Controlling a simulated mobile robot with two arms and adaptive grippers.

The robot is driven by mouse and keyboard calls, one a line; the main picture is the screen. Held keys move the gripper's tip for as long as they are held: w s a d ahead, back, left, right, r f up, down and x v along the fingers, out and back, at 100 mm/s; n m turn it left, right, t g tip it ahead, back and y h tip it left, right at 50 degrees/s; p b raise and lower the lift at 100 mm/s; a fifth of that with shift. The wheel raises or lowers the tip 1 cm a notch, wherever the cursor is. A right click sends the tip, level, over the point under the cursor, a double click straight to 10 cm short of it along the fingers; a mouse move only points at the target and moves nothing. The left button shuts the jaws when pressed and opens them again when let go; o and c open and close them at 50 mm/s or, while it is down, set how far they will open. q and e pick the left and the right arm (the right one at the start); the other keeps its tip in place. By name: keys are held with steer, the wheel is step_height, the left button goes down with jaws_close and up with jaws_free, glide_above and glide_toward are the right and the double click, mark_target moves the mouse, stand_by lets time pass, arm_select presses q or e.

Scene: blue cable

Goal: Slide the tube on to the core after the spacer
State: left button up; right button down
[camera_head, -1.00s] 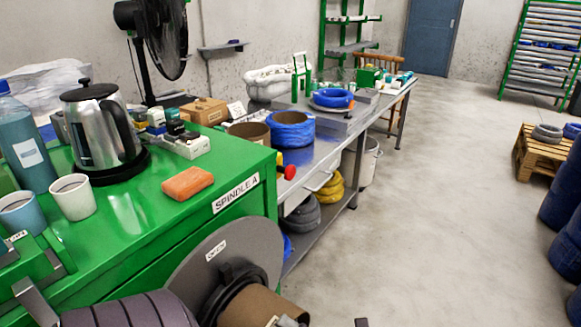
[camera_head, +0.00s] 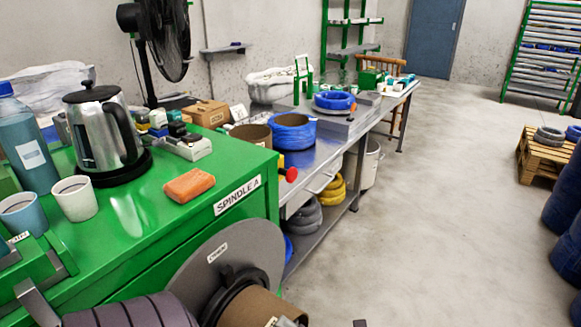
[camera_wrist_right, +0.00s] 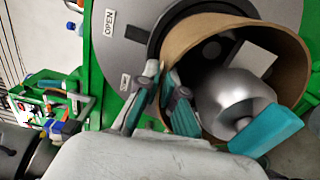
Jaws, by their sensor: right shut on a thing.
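The brown cardboard tube (camera_head: 262,306) is at the bottom of the head view, in front of the grey disc (camera_head: 190,262). A black ring, which looks like the spacer (camera_head: 226,288), shows between disc and tube. In the right wrist view the tube (camera_wrist_right: 290,38) opens toward the camera, with a silver rounded core end (camera_wrist_right: 230,92) and a teal handle (camera_wrist_right: 268,132) inside its outline. How far the tube surrounds the core is hidden. My right gripper (camera_wrist_right: 163,92) is shut on the tube's wall, one finger outside and one inside. My left gripper is not in view.
The green cabinet (camera_head: 130,240) labelled SPINDLE A stands behind the disc, with a kettle (camera_head: 100,130), cups and an orange block (camera_head: 189,185) on top.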

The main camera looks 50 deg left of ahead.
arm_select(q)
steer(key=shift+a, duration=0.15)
arm_select(e)
steer(key=shift+x, duration=0.85)
stand_by(0.3)
steer(key=shift+a+r, duration=0.15)
steer(key=shift+a, duration=0.05)
stand_by(0.4)
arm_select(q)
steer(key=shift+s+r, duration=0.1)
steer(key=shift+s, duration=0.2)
arm_select(e)
steer(key=shift+f, duration=0.2)
stand_by(0.3)
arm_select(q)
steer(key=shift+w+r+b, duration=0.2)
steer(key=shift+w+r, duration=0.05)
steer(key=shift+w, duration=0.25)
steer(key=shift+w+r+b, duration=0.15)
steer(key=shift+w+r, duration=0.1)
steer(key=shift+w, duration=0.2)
arm_select(e)
steer(key=shift+s+f, duration=0.1)
steer(key=shift+f, duration=0.2)
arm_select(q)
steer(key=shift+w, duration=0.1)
